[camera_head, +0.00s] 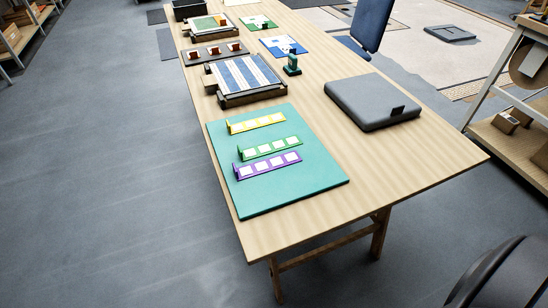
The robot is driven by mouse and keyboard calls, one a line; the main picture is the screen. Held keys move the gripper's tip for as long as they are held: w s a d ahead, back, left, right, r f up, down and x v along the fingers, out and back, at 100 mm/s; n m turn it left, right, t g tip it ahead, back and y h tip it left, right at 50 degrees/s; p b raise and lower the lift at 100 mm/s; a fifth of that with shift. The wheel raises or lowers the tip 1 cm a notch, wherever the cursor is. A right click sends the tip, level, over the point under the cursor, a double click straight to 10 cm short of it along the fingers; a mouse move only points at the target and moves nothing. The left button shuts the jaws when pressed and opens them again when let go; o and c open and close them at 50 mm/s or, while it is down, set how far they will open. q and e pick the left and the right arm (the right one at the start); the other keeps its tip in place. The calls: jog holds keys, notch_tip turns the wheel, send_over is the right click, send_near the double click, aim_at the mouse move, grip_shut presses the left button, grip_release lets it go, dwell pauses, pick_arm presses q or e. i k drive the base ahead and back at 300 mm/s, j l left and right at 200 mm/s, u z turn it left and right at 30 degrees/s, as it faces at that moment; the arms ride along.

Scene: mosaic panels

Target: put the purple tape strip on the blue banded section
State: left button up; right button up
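The purple tape strip (250,173) holds several white squares and has an upright tab at its left end. It lies on the teal mat (297,189), nearest the table's front edge. The blue banded section (243,74) is a panel with blue and pale stripes in a dark-edged frame, farther back on the table beyond the mat. No purple strip shows on it. Neither of my grippers is in view.
A green strip (271,148) and a yellow strip (257,123) lie behind the purple one on the mat. A grey case (370,98) lies to the right. A dark green stamp-like object (292,65) stands beside the banded panel. Bare wood separates mat and case.

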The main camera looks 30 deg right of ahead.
aim_at(256, 70)
jog(key=i+j+z, duration=0.15)
jog(key=i+z, duration=0.2)
jog(key=z, duration=0.15)
jog(key=i+j+z, duration=0.25)
jog(key=z, duration=0.2)
jog(key=i+j+z, duration=0.3)
jog(key=z, duration=0.2)
jog(key=i+j+z, duration=0.15)
jog(key=j+z, duration=0.35)
jog(key=i+j+z, duration=0.1)
jog(key=j+z, duration=0.85)
jog(key=k+j+z, duration=0.1)
jog(key=j+z, duration=0.4)
jog(key=k+j+z, duration=0.2)
jog(key=j+z, duration=0.25)
